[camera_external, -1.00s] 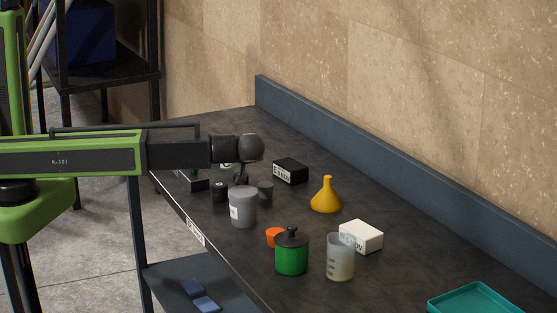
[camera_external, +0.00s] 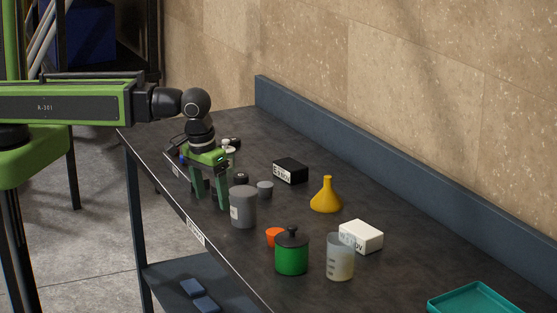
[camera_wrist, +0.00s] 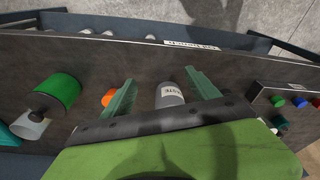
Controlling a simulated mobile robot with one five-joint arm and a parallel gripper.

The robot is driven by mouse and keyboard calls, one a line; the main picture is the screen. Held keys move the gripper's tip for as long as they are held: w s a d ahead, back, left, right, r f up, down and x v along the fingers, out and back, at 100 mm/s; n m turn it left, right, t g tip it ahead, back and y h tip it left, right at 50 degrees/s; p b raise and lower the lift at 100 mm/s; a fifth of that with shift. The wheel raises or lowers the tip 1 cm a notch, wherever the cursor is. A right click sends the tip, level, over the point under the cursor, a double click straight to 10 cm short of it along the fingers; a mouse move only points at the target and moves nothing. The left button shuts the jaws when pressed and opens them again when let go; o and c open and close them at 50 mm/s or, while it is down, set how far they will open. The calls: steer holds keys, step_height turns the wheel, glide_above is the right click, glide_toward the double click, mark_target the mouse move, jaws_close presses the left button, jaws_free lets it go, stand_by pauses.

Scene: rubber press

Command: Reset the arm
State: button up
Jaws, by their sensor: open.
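My gripper (camera_external: 210,191) points down over the left edge area of the dark bench (camera_external: 400,275). Its two green fingers are spread with nothing held between them. In the wrist view the gripper (camera_wrist: 159,76) shows both fingers apart, with a grey labelled container (camera_wrist: 168,96) appearing between them farther off. In the external view this grey container (camera_external: 243,207) stands upright just right of the fingers. Whether the fingers clear it in depth is hard to tell.
Near the front stand an orange cup (camera_external: 273,238), a green lidded pot (camera_external: 291,258), a clear beaker (camera_external: 340,262) and a white box (camera_external: 361,236). Behind are a yellow funnel (camera_external: 327,200) and a black box (camera_external: 291,171). A teal tray (camera_external: 474,300) lies at right.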

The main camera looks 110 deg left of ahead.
steer(key=s+d+f+m+h+b, duration=0.1)
steer(key=s+d+f+m+b, duration=0.1)
steer(key=d+f+m+b, duration=0.9)
step_height(320, 180, down, 3)
steer(key=d+m, duration=0.1)
steer(key=d, duration=0.1)
steer(key=shift+s+d+r+m+g+h+b, duration=0.2)
steer(key=shift+s+d+m+g+h+b, duration=0.1)
steer(key=shift+d+m+g+b, duration=0.1)
